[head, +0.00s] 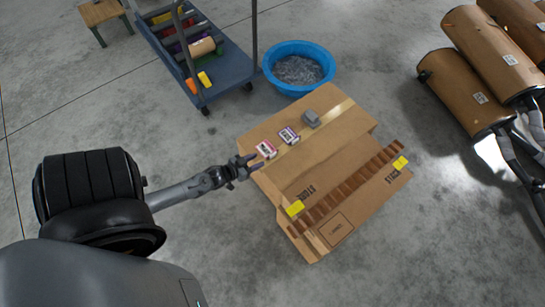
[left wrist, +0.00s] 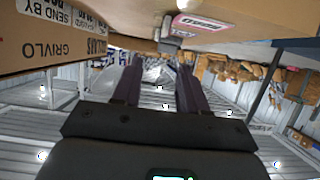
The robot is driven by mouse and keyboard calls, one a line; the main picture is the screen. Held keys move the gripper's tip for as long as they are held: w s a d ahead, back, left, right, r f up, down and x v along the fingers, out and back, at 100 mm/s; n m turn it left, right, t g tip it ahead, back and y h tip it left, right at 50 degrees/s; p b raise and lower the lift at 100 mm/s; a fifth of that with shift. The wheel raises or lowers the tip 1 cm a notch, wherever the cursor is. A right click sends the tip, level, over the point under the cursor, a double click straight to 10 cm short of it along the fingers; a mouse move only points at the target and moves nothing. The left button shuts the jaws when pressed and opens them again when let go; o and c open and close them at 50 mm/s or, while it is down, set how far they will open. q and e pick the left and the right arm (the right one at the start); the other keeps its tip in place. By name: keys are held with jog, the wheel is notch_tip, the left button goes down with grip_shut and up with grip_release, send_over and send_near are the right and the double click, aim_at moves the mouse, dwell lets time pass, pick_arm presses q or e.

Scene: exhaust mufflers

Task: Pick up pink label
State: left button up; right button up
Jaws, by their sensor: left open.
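The pink label (head: 266,149), a small white-and-pink stack, lies on top of the cardboard box (head: 345,113) near its left edge. In the left wrist view a pink label (left wrist: 198,23) shows at the top, on the box edge. My left gripper (head: 252,166) is open and empty, just left of the pink label, close to the box edge and apart from the label. Its two dark fingers (left wrist: 160,78) stand spread in the left wrist view. My right gripper is in neither view.
A purple-and-white label stack (head: 289,136) and a grey object (head: 311,118) lie in a row beyond the pink label. A blue tub (head: 299,68) and a blue cart (head: 222,75) stand behind. Wrapped mufflers (head: 490,55) lie at the right.

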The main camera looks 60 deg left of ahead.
aim_at(273, 156)
pick_arm(q)
jog(key=w+f+b, duration=0.2)
jog(key=w, duration=0.1)
jog(key=w+f+b, duration=0.2)
jog(key=shift+a, duration=0.4)
jog(key=shift+w+a+f+b, duration=0.15)
jog(key=shift+w+f+b, duration=0.15)
jog(key=shift+w+b, duration=0.2)
jog(key=b+x, duration=0.3)
jog(key=x, duration=0.1)
jog(key=shift+w+a+r, duration=0.1)
jog(key=shift+a+r, duration=0.05)
jog(key=shift+a, duration=0.1)
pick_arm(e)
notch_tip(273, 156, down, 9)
pick_arm(q)
jog(key=shift+c, duration=0.3)
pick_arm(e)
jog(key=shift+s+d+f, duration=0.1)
pick_arm(q)
grip_shut()
